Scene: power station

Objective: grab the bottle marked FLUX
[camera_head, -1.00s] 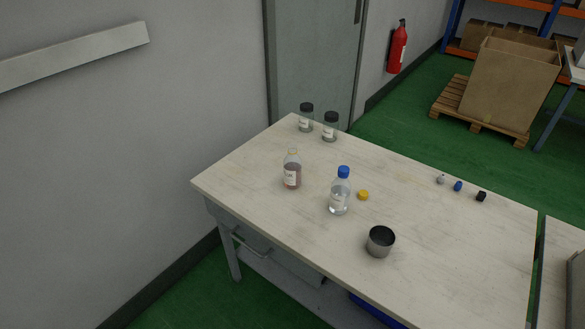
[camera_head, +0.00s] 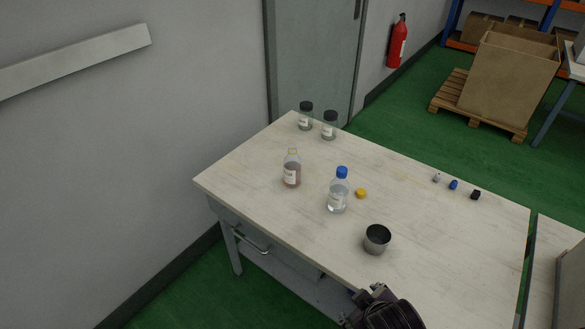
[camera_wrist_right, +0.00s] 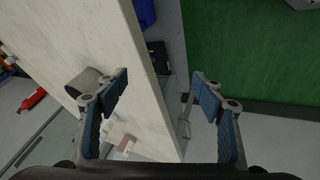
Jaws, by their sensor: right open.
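Labelled bottles stand on the pale table (camera_head: 245,180); their lettering is too small to read, so I cannot tell which says FLUX. A bottle with reddish-brown liquid (camera_head: 292,175) stands left of a clear bottle with a blue cap (camera_head: 338,197). Two dark-capped jars, one on the left (camera_head: 305,120) and one on the right (camera_head: 329,130), stand at the far corner. My right gripper (camera_head: 369,292) is at the table's front edge, nearer than the metal cup. In the right wrist view my gripper (camera_wrist_right: 160,82) is open and empty. My left gripper is not in view.
A metal cup (camera_head: 377,240) stands near the front edge. A yellow cap (camera_head: 361,193) lies beside the blue-capped bottle. Several small caps lie at the right, including a blue one (camera_head: 453,184). The table's left part is clear. A wall stands to the left.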

